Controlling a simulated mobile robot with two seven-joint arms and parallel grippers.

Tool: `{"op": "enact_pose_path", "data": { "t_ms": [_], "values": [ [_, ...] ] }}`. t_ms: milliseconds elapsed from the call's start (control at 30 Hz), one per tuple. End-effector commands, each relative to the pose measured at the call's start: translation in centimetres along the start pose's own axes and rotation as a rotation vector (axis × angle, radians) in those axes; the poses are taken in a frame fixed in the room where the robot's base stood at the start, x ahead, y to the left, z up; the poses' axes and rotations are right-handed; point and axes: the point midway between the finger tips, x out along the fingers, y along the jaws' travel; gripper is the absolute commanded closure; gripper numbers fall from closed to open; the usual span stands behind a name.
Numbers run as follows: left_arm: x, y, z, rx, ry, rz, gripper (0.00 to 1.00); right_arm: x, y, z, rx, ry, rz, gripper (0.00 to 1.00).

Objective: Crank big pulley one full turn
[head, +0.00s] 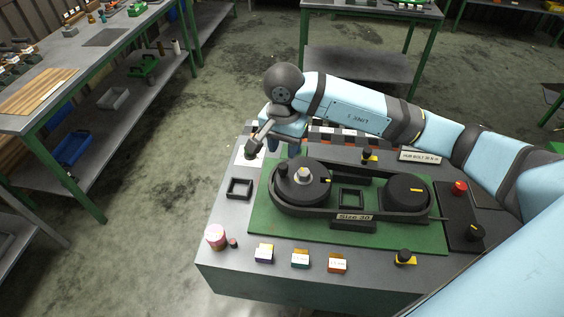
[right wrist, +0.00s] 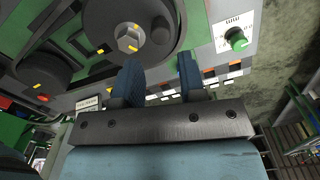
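The big pulley (head: 315,190) is a black disc at the left of the green base plate (head: 262,215). A pale hex nut (head: 301,176) sits at its centre, with a yellow mark on its right rim. A small black upright knob (head: 283,168) stands on its upper left part. In the right wrist view the pulley's hex nut (right wrist: 128,40) and dark knob (right wrist: 161,31) show beyond the fingertips. My right gripper (head: 283,147) is just behind the pulley, apart from the knob. Its two blue fingers (right wrist: 159,66) are spread with nothing between them. My left gripper is out of view.
A smaller black pulley (head: 405,190) with a yellow mark sits at the right, joined by a belt. A red button (head: 459,188) is at the right.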

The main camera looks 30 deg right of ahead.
Motion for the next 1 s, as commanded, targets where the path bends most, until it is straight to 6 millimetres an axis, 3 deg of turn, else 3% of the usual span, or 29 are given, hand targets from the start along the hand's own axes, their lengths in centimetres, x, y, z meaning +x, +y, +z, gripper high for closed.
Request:
{"op": "enact_pose_path", "data": {
  "t_ms": [133,333,767,933,1000],
  "values": [
    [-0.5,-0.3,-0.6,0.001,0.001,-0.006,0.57,3.1,0.1,0.1,0.002,-0.004,0.004,0.63],
    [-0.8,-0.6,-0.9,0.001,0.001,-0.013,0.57,6.0,0.0,0.1,0.001,-0.003,0.001,0.63],
    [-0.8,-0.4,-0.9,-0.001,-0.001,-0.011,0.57,7.2,0.0,0.0,0.001,-0.001,-0.001,0.63],
    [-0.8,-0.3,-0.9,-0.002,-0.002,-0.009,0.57,7.2,0.0,0.0,0.001,-0.001,-0.001,0.97],
    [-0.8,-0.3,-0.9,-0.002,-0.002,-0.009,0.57,7.2,0.0,0.0,0.001,-0.001,-0.001,1.00]
  ]
}}
